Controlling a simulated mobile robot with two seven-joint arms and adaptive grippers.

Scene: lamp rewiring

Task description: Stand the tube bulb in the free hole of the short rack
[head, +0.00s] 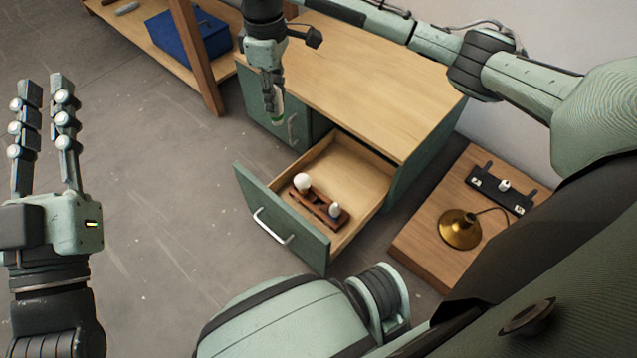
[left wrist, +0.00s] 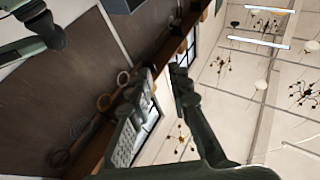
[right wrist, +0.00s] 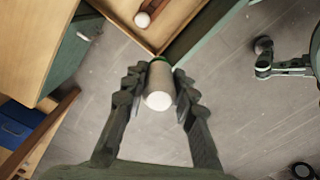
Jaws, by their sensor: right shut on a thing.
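The tube bulb (right wrist: 159,84) is a whitish cylinder with a green band at its far end. My right gripper (right wrist: 158,97) is shut on it. In the head view the right gripper (head: 272,98) points down beside the desk front, and only the bulb's lower part (head: 278,119) shows, in the air to the upper left of the open drawer. The short rack (head: 322,209) is dark wood and lies in the drawer. My left gripper (head: 47,125) is open and empty, fingers up.
The drawer (head: 355,198) is pulled out from the green desk (head: 375,85), whose top is bare. A wooden side table (head: 432,235) holds a brass lamp base (head: 460,230) and a black holder (head: 500,188). A blue box (head: 190,38) sits on a shelf.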

